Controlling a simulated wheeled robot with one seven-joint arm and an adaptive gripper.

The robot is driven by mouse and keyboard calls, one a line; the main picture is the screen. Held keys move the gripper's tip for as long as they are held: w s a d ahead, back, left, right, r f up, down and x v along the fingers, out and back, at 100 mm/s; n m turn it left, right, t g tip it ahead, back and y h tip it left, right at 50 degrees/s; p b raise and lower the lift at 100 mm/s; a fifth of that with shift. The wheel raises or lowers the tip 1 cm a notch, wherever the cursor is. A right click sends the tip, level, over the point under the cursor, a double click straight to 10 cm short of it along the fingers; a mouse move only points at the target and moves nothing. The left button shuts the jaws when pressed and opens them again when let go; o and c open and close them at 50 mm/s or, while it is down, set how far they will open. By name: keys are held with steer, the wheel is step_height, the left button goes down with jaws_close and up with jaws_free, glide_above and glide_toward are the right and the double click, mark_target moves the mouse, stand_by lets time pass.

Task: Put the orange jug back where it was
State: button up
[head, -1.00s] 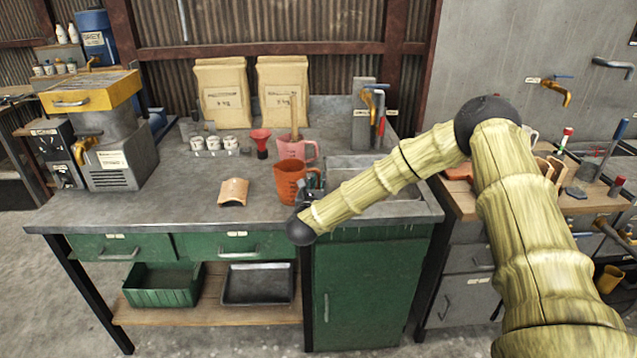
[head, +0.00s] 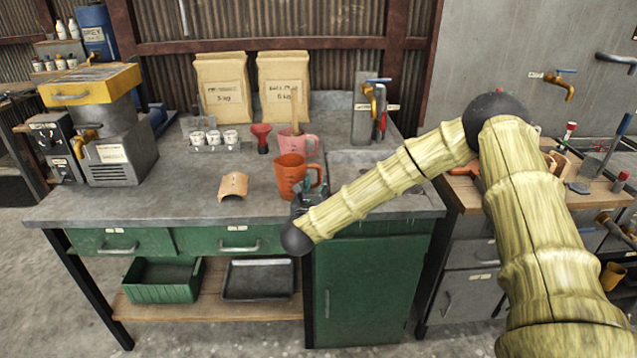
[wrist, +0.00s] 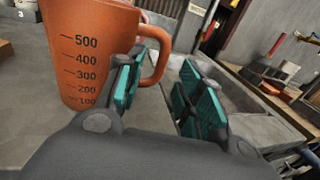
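The orange jug (head: 291,175) stands upright on the grey workbench, in front of a pink jug (head: 303,146) that has a stick standing in it. The orange jug's handle points right. In the wrist view the orange jug (wrist: 88,45) fills the left side, with dark volume marks up to 500. My gripper (head: 306,194) is just in front of the handle, low over the bench. In the wrist view my gripper (wrist: 165,88) has its teal finger pads apart with nothing held. The left finger overlaps the jug's edge and handle; I cannot tell whether it touches.
A curved clay tile (head: 233,186) lies left of the jug. A red funnel (head: 261,136) and a row of small cups (head: 214,140) stand behind. A sink (head: 350,185) and a tap (head: 376,100) are at right. The bench's front left is clear.

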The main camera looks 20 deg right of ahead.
steer(key=b+v, duration=0.1)
steer(key=v, duration=0.5)
steer(key=shift+s, duration=0.2)
steer(key=s+a+f+n+g+y, duration=0.1)
steer(key=s+a+f+n+y, duration=0.25)
steer(key=f+n, duration=0.3)
steer(key=s+a+f+n+y, duration=0.3)
steer(key=a+f+n, duration=0.25)
steer(key=f, duration=0.25)
steer(key=s+a+f+n+g+y, duration=0.2)
steer(key=s+f+n+g+y, duration=0.25)
steer(key=s+f+n, duration=0.85)
steer(key=s+d+f+n+g, duration=0.3)
steer(key=s+n, duration=0.2)
steer(key=s, duration=0.5)
steer(key=s+d+f+n+g+h, duration=0.1)
steer(key=s+d+f+n+g, duration=0.2)
steer(key=s+n, duration=0.3)
steer(key=s+d+f+n+g+h, duration=0.1)
steer(key=s+d+f+n+g, duration=0.2)
steer(key=s, duration=1.1)
steer(key=shift+d+n+g, duration=0.45)
steer(key=shift+n+g, duration=0.1)
steer(key=shift+n, duration=0.65)
steer(key=shift+s, duration=0.1)
steer(key=shift+r+p, duration=0.35)
